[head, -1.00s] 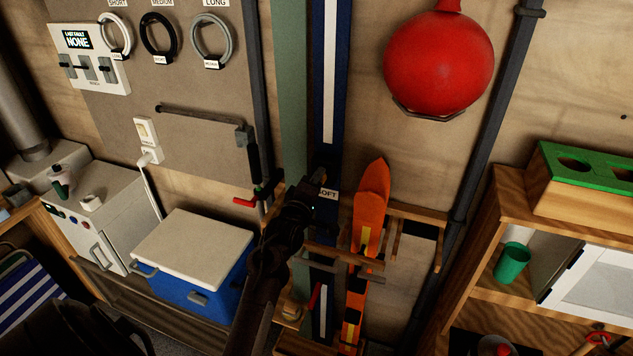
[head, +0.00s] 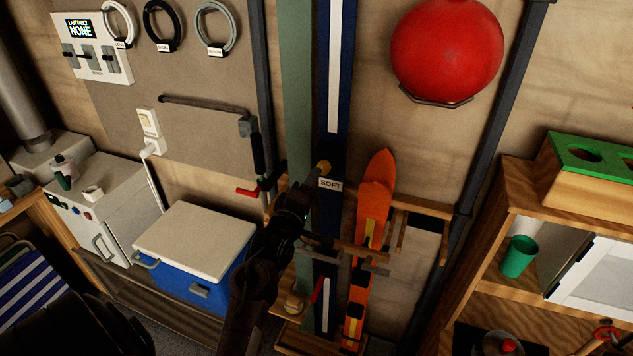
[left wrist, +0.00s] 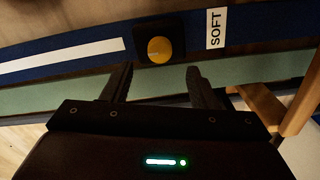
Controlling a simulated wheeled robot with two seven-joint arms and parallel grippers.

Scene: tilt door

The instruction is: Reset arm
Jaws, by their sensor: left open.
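A tall dark blue board with a white stripe (head: 334,60) stands against the wall. It bears a round yellow knob (head: 323,167) on a black plate and a label reading SOFT (head: 330,184). My left gripper (head: 305,190) is just left of and below the knob in the head view. In the left wrist view the jaws (left wrist: 160,75) are open and empty, with the knob (left wrist: 159,50) beyond the gap between the fingertips. They look apart from it, but the exact distance is unclear. My right gripper is not in view.
A green board (head: 297,80) stands left of the blue one. Orange skis (head: 374,205) stand in a wooden rack to the right. A red-handled crank (head: 248,191), a blue cooler (head: 195,250), a red ball (head: 447,50) and a wooden shelf (head: 510,190) are around.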

